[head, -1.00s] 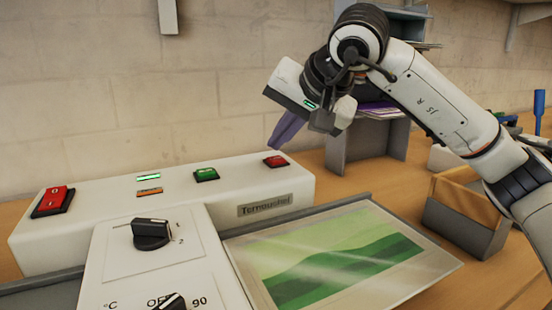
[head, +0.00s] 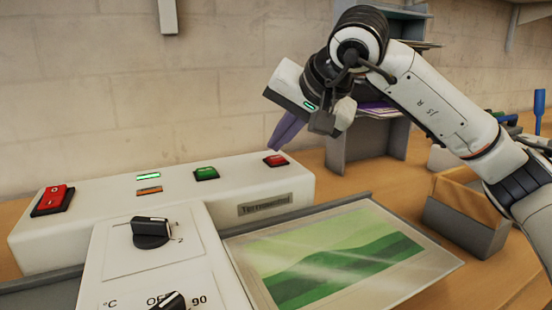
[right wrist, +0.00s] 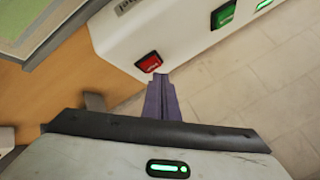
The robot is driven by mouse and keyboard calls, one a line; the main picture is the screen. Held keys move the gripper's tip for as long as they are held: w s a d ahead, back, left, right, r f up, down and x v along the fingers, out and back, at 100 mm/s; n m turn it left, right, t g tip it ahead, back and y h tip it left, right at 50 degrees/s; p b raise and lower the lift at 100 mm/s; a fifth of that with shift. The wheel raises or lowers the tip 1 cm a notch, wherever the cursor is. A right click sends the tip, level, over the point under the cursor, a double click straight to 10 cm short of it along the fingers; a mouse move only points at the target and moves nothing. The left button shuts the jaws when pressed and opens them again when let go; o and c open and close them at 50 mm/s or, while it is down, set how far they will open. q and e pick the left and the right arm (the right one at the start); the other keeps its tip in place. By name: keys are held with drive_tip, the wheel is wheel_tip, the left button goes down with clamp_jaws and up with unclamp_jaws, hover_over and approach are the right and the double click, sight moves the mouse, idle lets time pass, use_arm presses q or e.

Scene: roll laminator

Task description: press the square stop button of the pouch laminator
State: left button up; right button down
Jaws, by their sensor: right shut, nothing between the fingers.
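The white laminator (head: 110,230) stands on the wooden bench. Its small red square button (head: 275,160) is at the right end of the top, with a green button (head: 206,173) to its left. A larger red rocker switch (head: 52,200) is at the left end. My right gripper (head: 274,149) is shut and empty, its purple fingers pointing down at the back edge of the red button. In the right wrist view the fingertips (right wrist: 160,75) are right at the edge of the red button (right wrist: 149,62); I cannot tell whether they touch it. My left gripper is not in view.
A pouch with a green landscape picture (head: 340,255) lies on the tray in front of the laminator. Black knobs (head: 151,232) sit on the front panel. A grey box (head: 465,220) and a grey shelf unit (head: 370,145) stand to the right.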

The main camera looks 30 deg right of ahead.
sight(280, 160)
drive_tip(key=shift+f, duration=0.25)
drive_tip(key=shift+f+b, duration=0.35)
drive_tip(key=shift+f, duration=0.15)
idle(0.5)
idle(0.3)
drive_tip(key=shift+r+p, duration=0.85)
drive_tip(key=shift+r, duration=0.05)
wheel_tip(280, 160, up, 5)
drive_tip(key=p, duration=0.4)
drive_tip(key=shift+r+p, duration=0.1)
drive_tip(key=shift+p, duration=0.2)
idle(0.4)
